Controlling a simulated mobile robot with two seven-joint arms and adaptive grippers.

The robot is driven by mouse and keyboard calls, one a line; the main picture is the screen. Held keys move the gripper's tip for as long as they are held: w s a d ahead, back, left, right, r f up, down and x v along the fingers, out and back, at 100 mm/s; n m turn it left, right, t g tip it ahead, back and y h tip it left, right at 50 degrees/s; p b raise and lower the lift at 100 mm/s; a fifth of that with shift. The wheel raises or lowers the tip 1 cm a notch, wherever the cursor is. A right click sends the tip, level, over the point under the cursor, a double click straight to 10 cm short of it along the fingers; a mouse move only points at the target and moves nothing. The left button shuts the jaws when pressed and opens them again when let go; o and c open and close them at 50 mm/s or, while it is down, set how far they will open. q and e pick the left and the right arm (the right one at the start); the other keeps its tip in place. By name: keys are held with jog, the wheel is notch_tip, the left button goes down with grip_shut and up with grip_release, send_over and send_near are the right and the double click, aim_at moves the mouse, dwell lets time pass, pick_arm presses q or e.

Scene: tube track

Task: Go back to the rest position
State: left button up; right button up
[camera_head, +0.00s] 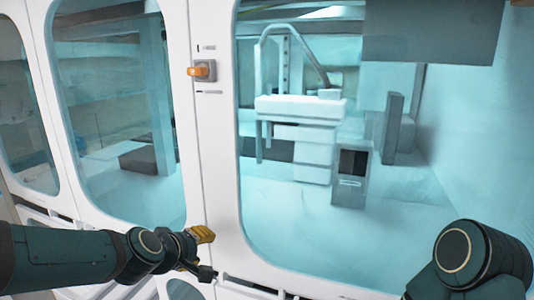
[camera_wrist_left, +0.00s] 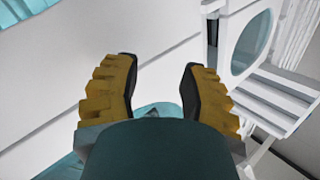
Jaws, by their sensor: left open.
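My left gripper (camera_head: 205,254) comes in from the left at the bottom of the head view, in front of the lower part of the white frame. It has yellow finger pads, and one finger shows more clearly than the other. In the left wrist view the gripper (camera_wrist_left: 158,88) shows two yellow and black fingers spread apart with nothing between them. Beyond the fingers is a plain white panel. My right arm shows at the lower right of the head view, but its gripper is outside the picture.
A white cabinet frame (camera_head: 213,130) with large bluish windows stands close in front. An orange switch (camera_head: 199,71) sits on its upright. Behind the glass is a white machine (camera_head: 300,108). In the wrist view, a white slatted part (camera_wrist_left: 272,98) lies to the right.

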pick_arm(q)
notch_tip(320, 180, down, 13)
jog(key=s+d+m+g+b, duration=0.1)
jog(key=s+m+g, duration=0.1)
jog(key=s+d+f+m+g+b, duration=0.1)
jog(key=s+f+m+g, duration=0.1)
jog(key=s+f, duration=0.3)
jog(key=s+d+f+m+g+b, duration=0.1)
jog(key=s+f, duration=0.5)
jog(key=f, duration=0.8)
jog(key=s+d+f+m+g+b, duration=0.2)
jog(key=s+f, duration=0.3)
jog(key=f, duration=0.4)
jog(key=shift+s+d+f+m+g, duration=0.15)
jog(key=shift+s+f+m+g, duration=0.2)
jog(key=shift+g, duration=0.35)
